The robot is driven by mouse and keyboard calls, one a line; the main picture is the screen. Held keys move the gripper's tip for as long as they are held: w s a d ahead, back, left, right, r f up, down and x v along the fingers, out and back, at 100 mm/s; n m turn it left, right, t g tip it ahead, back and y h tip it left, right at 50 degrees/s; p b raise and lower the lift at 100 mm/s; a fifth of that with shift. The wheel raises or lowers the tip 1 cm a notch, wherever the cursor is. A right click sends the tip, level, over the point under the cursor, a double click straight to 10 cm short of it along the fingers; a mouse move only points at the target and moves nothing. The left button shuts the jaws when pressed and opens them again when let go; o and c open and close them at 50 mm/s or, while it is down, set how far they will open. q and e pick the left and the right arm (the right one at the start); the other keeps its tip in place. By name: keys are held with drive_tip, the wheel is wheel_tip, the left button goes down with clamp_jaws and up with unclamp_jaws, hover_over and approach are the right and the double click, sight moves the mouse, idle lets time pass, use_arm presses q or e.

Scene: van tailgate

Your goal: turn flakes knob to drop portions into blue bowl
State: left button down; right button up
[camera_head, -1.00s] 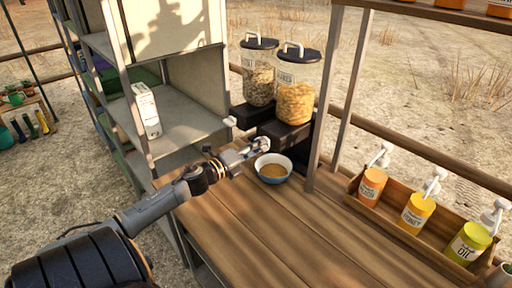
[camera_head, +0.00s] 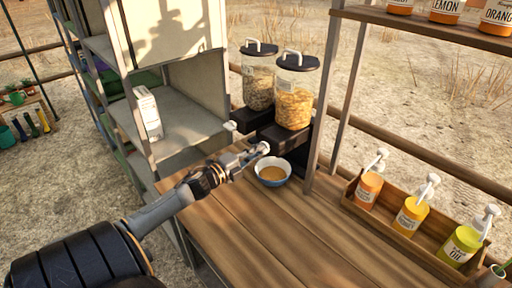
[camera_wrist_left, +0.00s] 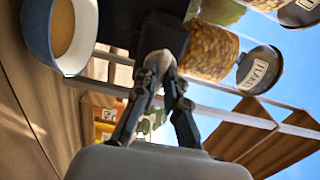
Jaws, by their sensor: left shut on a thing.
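The flakes dispenser (camera_head: 294,106) is a clear jar of yellow flakes with a black lid, on a black base; it also shows in the left wrist view (camera_wrist_left: 208,50). My left gripper (camera_head: 260,149) is at the front of that base, above the far-left rim of the blue bowl. It is shut on the flakes knob, which its fingers mostly hide; the fingertips meet in the left wrist view (camera_wrist_left: 160,62). The blue bowl (camera_head: 273,184) stands upright on the wooden counter with brown contents; it also shows in the left wrist view (camera_wrist_left: 38,42). My right gripper is out of view.
A second dispenser (camera_head: 258,84) stands left of the flakes, its pale knob (camera_head: 230,126) free. A post (camera_head: 322,120) rises just right of the bowl. A wooden crate (camera_head: 408,240) holds pump bottles at right. The front counter (camera_head: 270,240) is clear.

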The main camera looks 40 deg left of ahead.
use_arm(q)
drive_tip(key=c, duration=1.4)
unclamp_jaws()
drive_tip(key=s+a, duration=0.1)
drive_tip(key=s, duration=1.1)
